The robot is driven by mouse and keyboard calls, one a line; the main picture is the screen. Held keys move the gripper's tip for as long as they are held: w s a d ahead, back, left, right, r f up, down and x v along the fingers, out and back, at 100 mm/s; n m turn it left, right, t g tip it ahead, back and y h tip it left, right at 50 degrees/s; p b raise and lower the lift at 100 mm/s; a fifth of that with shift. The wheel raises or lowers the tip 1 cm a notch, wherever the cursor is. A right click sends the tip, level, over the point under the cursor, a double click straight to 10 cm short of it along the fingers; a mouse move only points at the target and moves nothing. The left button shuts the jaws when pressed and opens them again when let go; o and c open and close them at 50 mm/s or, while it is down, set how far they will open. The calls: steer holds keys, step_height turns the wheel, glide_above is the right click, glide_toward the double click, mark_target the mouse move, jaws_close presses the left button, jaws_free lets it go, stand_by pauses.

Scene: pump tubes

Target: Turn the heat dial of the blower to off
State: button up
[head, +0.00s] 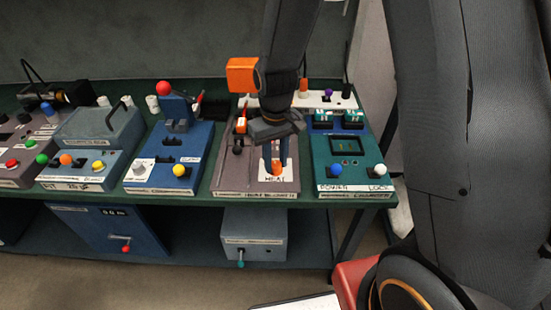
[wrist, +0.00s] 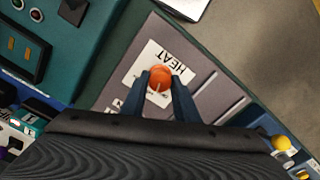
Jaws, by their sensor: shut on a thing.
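The heat dial is an orange knob (head: 277,167) on a white plate (head: 284,186) marked HEAT, on the grey-brown blower panel (head: 230,178). In the wrist view the dial (wrist: 160,78) shows from above with a pale pointer line on it. My gripper (head: 279,164) comes down over the dial from above. In the wrist view its two blue-grey fingers (wrist: 161,84) are on either side of the dial and shut on it. Part of the plate's scale is hidden by the fingers, so I cannot read the dial's setting.
A teal panel (head: 320,174) with POWER and LOCK buttons stands close on the right. A blue panel (head: 196,170) with a red-knobbed lever (head: 163,88) is on the left. The green bench edge (head: 300,202) is in front.

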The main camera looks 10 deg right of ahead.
mark_target(276, 164)
steer(key=n+p, duration=0.1)
steer(key=n, duration=0.4)
steer(key=shift+n, duration=0.3)
stand_by(0.4)
steer(key=o, duration=1.1)
steer(key=shift+c, duration=0.2)
steer(key=shift+r, duration=0.1)
steer(key=shift+r+b, duration=0.6)
steer(key=shift+r, duration=3.25)
steer(key=s+d+r+m+t, duration=0.1)
steer(key=s+d+r+m, duration=0.1)
steer(key=s+d+m, duration=0.7)
steer(key=shift+s+d, duration=0.4)
steer(key=shift+s, duration=0.65)
